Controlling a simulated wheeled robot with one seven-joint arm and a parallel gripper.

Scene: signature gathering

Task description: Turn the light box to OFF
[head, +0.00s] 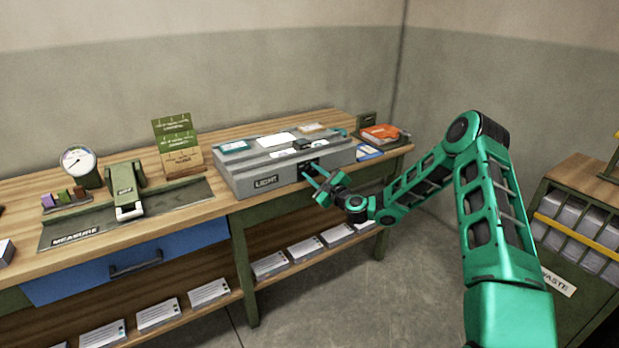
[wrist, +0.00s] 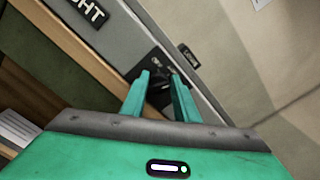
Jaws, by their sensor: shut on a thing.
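The light box (head: 240,184) is a grey box labelled LIGHT on the right part of the wooden bench. Its front face also shows in the wrist view (wrist: 118,45). A black switch (wrist: 160,90) sits on a dark plate on that front face. My gripper (head: 312,176) reaches the front of the box from the right. In the wrist view its two green fingers (wrist: 163,84) stand on either side of the switch and are shut on it. The switch's setting cannot be read, and the fingers hide part of it.
White cards and small coloured pieces lie on the box top. An orange item (head: 380,133) lies on the bench to its right. A MEASURE mat (head: 180,195) with a green device lies to the left. A WASTE cabinet (head: 570,235) stands at the right. Open floor lies between bench and cabinet.

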